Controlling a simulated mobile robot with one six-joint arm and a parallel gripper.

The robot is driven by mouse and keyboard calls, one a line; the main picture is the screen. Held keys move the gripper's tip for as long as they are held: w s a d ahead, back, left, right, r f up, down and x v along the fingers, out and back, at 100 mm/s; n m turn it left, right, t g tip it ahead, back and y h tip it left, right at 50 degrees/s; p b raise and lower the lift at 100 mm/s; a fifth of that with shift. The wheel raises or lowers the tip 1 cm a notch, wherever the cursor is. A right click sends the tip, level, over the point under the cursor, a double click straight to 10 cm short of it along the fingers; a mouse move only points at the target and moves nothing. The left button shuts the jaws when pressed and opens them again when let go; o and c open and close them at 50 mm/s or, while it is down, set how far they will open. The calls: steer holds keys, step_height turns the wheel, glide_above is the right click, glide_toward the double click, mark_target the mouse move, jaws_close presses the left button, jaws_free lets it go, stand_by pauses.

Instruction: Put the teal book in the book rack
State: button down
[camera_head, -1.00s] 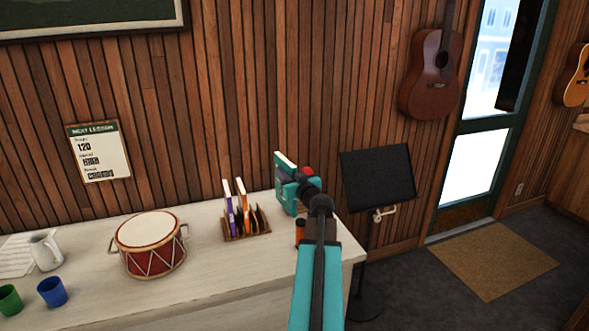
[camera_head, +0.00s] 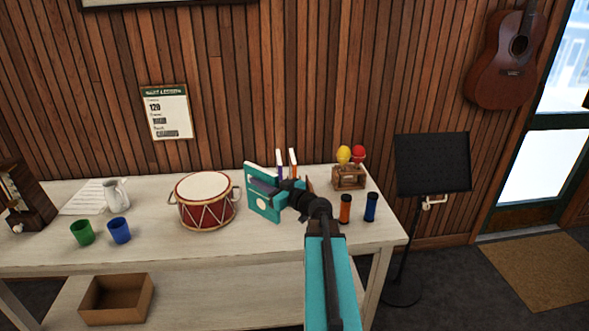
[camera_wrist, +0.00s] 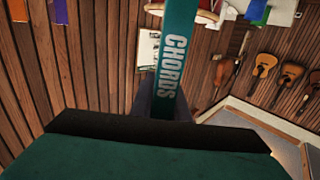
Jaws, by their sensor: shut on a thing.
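My gripper (camera_head: 284,196) is shut on the teal book (camera_head: 264,186), which stands upright in its grip above the table, between the drum and the book rack in the picture. In the wrist view, the book's spine (camera_wrist: 174,65) reads "CHORDS" and runs down between the fingers (camera_wrist: 165,108). The book rack is mostly hidden behind my gripper and the teal book. A small brown part of it (camera_head: 309,184) shows, with the tops of a purple book (camera_head: 280,163) and an orange book (camera_head: 293,161) above.
A red drum (camera_head: 206,203) stands left of the held book. A wooden maraca holder (camera_head: 349,178), an orange shaker (camera_head: 345,209) and a blue shaker (camera_head: 370,207) stand right. Cups (camera_head: 119,231) and a pitcher (camera_head: 116,194) are farther left. A music stand (camera_head: 432,163) is beyond the table's right end.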

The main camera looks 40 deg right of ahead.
steer(key=w+a+f+n+g+y+b, duration=0.1)
steer(key=a+f+n+y, duration=0.25)
steer(key=a, duration=0.75)
steer(key=w+a+f+n+g+y+b, duration=0.15)
steer(key=a+y, duration=0.25)
steer(key=a, duration=0.7)
steer(key=s+a+f+n+g+y+b, duration=0.2)
steer(key=a+f, duration=0.3)
steer(key=a, duration=0.3)
steer(key=s+a+f+n+g+y+b, duration=0.2)
steer(key=a+f+y+b, duration=0.1)
steer(key=a+f+b, duration=0.2)
steer(key=a, duration=0.2)
steer(key=shift+s+a+f+n+g, duration=0.3)
steer(key=shift+s+a+g, duration=0.05)
